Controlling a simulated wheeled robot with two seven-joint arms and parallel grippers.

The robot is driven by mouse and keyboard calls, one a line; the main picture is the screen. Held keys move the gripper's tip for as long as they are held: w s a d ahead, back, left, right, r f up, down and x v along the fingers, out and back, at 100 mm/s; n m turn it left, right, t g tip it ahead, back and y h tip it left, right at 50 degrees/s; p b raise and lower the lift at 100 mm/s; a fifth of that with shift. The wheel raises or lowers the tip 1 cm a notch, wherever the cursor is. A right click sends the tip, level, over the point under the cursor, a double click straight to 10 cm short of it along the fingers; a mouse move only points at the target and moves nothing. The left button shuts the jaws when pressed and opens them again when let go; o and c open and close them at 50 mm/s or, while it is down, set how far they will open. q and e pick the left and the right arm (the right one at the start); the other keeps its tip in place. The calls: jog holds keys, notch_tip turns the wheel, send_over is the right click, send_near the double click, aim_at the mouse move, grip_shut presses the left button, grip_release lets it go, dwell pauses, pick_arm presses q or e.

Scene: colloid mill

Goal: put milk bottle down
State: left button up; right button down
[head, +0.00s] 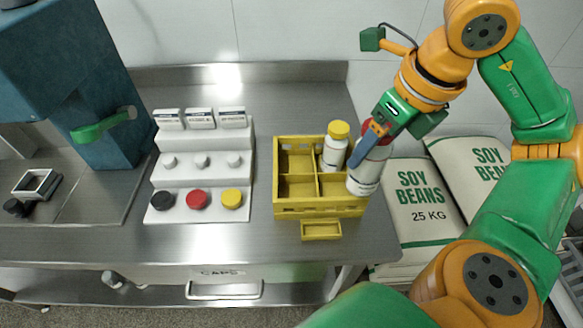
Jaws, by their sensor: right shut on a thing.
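My right gripper (372,137) is shut on a white milk bottle (366,176), which shows a bit of red at its top behind the fingers. The held bottle is slightly tilted and overlaps the right edge of the yellow crate (318,209), by its front right compartment. I cannot tell whether its base is inside the compartment or above it. Another white bottle with a yellow cap (335,150) stands in the back right compartment. The two left compartments look empty. My left gripper is not in view.
A white stepped stand (203,178) left of the crate holds black, red and yellow caps in front and small white pieces above. A blue machine with a green handle (104,124) stands at the left. Soy bean sacks (418,210) lie right of the steel table.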

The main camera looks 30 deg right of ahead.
jog(key=shift+w+a+f+b, duration=0.3)
jog(key=shift+w+a+f, duration=0.7)
jog(key=shift+w+f, duration=1)
jog(key=shift+w+a+f+b, duration=0.25)
jog(key=shift+w+a+f, duration=0.75)
jog(key=shift+w+f, duration=1)
jog(key=shift+w+a+f+b, duration=0.3)
jog(key=shift+w+a+f, duration=0.95)
jog(key=shift+f, duration=1.2)
grip_release()
jog(key=shift+w+d, duration=0.2)
jog(key=p+v, duration=0.2)
jog(key=v, duration=1)
jog(key=shift+r+p, duration=0.25)
jog(key=shift+p, duration=0.05)
